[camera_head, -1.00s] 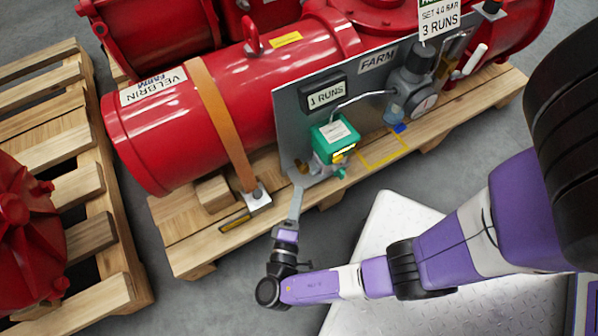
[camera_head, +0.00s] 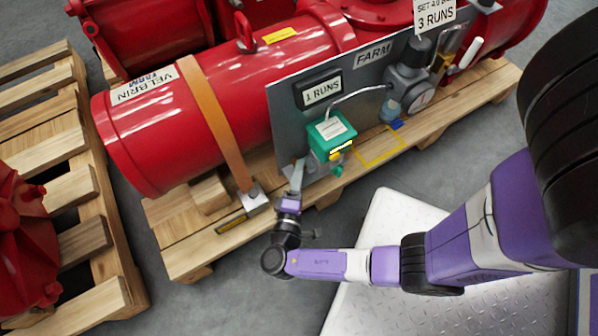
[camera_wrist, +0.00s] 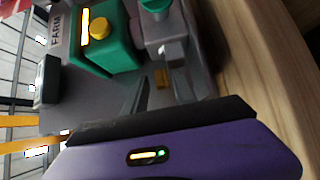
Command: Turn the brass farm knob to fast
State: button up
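A small brass knob (camera_wrist: 162,79) shows in the wrist view, low on the grey valve body beside the green box. My gripper (camera_wrist: 160,88) is open, with its two grey fingers pointing at the brass knob, which lies in line with the gap between them. I cannot tell whether the fingers touch it. In the head view my gripper (camera_head: 298,170) reaches up to the left side of the valve below the green box (camera_head: 331,135) and hides the brass knob there. No fast marking is readable.
A round yellow knob (camera_wrist: 99,28) sits on the green box, and a green cap (camera_wrist: 155,5) is near it. The grey FARM panel (camera_head: 290,115) stands behind, with a gauge and regulator (camera_head: 412,80) to the right. The wooden pallet (camera_head: 185,245) lies below.

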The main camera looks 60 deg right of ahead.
grip_shut()
jog(key=shift+r, duration=0.1)
jog(key=shift+r+n+t+p, duration=0.1)
jog(key=shift+n+t+p, duration=0.2)
jog(key=shift+t, duration=0.1)
jog(key=shift+s+r+n+t+y+p, duration=0.1)
jog(key=shift+s+n+t+y+p, duration=0.1)
jog(key=shift+n+t+y+p, duration=0.45)
jog(key=t, duration=0.1)
jog(key=n+t, duration=0.1)
jog(key=n+t+y, duration=0.1)
jog(key=shift+s+d+t, duration=0.2)
jog(key=shift+s+t, duration=0.05)
jog(key=n+t+y, duration=0.2)
jog(key=t, duration=0.1)
jog(key=n+t+y, duration=0.1)
jog(key=n+y, duration=0.1)
jog(key=shift+s+d+t, duration=0.2)
jog(key=shift+d+t, duration=0.05)
jog(key=shift+t, duration=0.05)
jog(key=shift+d+n+t+y+b, duration=0.1)
jog(key=shift+n+t+y+b, duration=0.6)
jog(key=shift+y, duration=0.45)
